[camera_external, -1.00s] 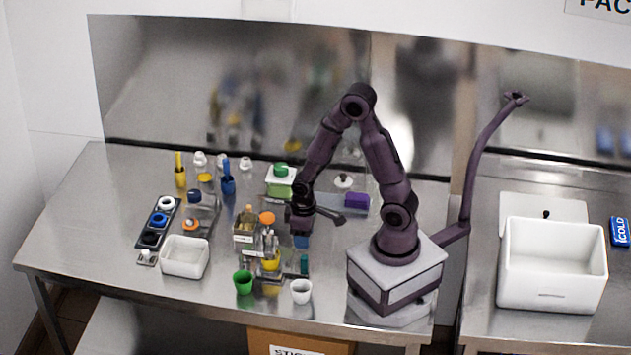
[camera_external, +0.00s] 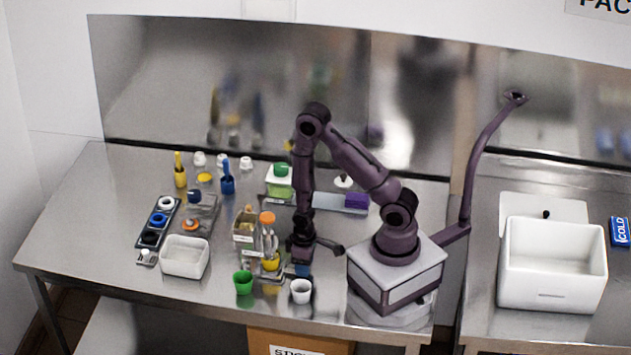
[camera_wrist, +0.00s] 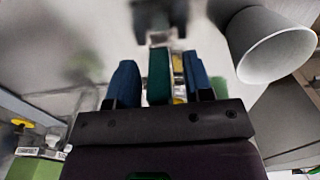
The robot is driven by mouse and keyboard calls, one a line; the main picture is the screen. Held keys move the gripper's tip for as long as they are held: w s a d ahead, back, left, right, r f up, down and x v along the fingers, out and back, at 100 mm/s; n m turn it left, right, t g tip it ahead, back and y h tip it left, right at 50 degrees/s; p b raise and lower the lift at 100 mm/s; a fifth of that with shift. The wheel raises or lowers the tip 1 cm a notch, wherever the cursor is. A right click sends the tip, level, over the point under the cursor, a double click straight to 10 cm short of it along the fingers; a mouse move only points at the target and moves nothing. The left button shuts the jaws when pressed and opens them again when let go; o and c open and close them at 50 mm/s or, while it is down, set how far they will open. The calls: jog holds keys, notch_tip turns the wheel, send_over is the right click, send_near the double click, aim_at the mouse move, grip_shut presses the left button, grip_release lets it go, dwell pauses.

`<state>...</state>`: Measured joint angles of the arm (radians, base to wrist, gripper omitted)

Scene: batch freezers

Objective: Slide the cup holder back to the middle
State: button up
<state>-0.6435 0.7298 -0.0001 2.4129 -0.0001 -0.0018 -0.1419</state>
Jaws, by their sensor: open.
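The cup holder seems to be the low grey stand (camera_external: 268,279) at the front middle of the bench, bearing a yellow cup (camera_external: 271,264) and upright tools. My gripper (camera_external: 302,270) is low at its right end, pointing down, with blue fingertips. In the wrist view my open gripper (camera_wrist: 160,85) has one blue finger on each side of a teal upright piece (camera_wrist: 159,75), which looks like the stand's right end. Contact cannot be told. In the external view my gripper hides that teal piece.
A white cup (camera_external: 301,291) stands just in front of my gripper, large in the wrist view (camera_wrist: 275,45). A green cup (camera_external: 243,283) stands front left. An orange-capped bottle (camera_external: 267,219) and small box (camera_external: 245,230) are behind the stand. A white tub (camera_external: 184,257) is further left.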

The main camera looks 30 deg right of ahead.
jog(key=shift+c, duration=0.2)
grip_shut()
jog(key=w+d, duration=0.8)
jog(key=shift+w, duration=0.15)
jog(key=shift+o, duration=0.2)
grip_release()
jog(key=shift+r, duration=0.15)
notch_tip(320, 180, up, 13)
